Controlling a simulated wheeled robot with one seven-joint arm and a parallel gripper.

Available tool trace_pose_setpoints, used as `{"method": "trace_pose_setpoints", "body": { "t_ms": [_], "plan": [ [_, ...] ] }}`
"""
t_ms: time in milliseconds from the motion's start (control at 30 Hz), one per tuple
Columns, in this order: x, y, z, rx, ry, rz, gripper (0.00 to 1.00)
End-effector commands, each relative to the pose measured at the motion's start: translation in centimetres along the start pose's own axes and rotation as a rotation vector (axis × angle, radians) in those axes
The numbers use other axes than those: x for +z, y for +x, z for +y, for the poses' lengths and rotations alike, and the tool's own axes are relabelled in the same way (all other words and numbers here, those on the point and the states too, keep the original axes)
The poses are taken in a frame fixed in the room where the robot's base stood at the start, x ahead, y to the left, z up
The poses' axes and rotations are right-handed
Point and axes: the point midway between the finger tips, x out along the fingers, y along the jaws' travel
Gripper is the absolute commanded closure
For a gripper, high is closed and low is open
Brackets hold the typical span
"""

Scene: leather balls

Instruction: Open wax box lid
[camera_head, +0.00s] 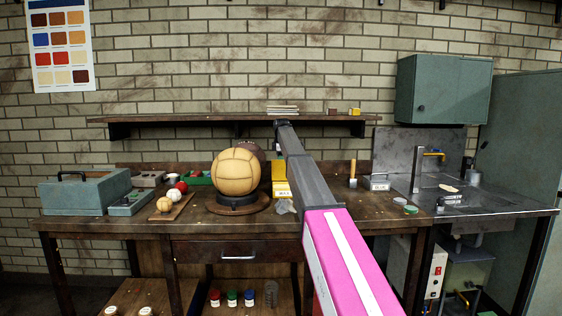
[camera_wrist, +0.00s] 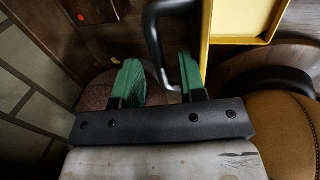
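A yellow box (camera_head: 280,172) with a pale label stands on the workbench just right of the tan ball, partly hidden by my arm. I take it for the wax box. In the wrist view a yellow, shallow, rimmed panel (camera_wrist: 238,22) shows at the top; I cannot tell whether it is the lid or the body. A black bent bar (camera_wrist: 154,42) like a handle runs beside it, its bright metal end between my green fingers. My gripper (camera_wrist: 160,66) is open with the fingers apart on either side of this bar. The head view does not show the fingers clearly.
The tan ball (camera_head: 236,171) sits on a round wooden stand (camera_head: 250,206), close to my gripper in the wrist view (camera_wrist: 285,125). A wall shelf (camera_head: 200,121) hangs above. A teal case (camera_head: 85,192) and small balls are left; a sink (camera_head: 480,200) is right.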

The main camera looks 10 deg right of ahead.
Motion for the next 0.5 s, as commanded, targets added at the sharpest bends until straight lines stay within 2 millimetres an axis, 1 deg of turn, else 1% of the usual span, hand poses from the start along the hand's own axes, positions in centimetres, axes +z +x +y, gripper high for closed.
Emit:
{"method": "trace_pose_setpoints", "body": {
  "t_ms": [33,233,367,500],
  "plan": [
    [0.0,-0.3,-1.4,0.000,0.000,0.000,0.62],
    [0.1,-0.8,-4.8,-0.003,0.000,0.000,0.62],
    [0.1,-0.5,-7.1,-0.003,0.000,0.000,0.62],
    [0.1,0.1,-9.3,-0.003,0.000,0.000,0.62]
  ]
}}
